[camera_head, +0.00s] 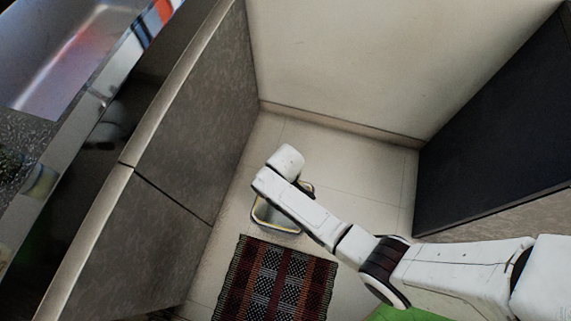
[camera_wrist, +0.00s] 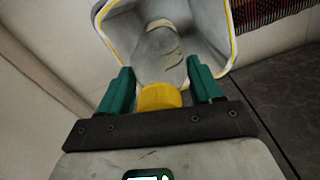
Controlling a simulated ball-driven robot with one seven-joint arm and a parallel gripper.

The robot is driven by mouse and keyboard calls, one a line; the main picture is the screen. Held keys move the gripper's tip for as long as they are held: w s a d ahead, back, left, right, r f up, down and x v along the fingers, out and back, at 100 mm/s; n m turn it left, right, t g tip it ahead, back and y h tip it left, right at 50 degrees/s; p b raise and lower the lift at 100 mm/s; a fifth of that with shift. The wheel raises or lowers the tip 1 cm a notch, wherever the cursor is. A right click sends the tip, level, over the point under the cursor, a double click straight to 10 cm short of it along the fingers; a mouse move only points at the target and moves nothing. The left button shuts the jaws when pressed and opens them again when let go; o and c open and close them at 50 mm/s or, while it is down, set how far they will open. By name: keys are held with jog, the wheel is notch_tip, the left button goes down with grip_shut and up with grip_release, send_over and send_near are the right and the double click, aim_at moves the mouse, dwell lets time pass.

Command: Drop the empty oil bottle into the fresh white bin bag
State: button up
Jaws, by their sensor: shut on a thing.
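My gripper (camera_wrist: 160,74) has its two green fingers on either side of the oil bottle (camera_wrist: 160,97), which it holds. The bottle's yellow cap is towards my palm and its greyish body points away, over the bin's opening. The bin bag (camera_wrist: 213,32) is whitish-grey and lines a bin with a yellow rim (camera_wrist: 234,45). In the head view the bin (camera_head: 275,229) stands on the floor, partly hidden by my arm. My gripper and the bottle cannot be made out clearly there.
A striped woven rug (camera_head: 275,280) lies in front of the bin. Grey cabinets (camera_head: 195,130) stand on the left, with a sink (camera_head: 65,50) above. A wall (camera_head: 340,70) is behind, and a dark panel (camera_head: 500,120) is on the right. Tiled floor is clear beyond the bin.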

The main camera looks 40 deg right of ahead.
jog(key=shift+f, duration=0.45)
jog(key=shift+r, duration=0.1)
jog(key=o, duration=1.4)
notch_tip(320, 180, up, 11)
jog(key=p, duration=0.4)
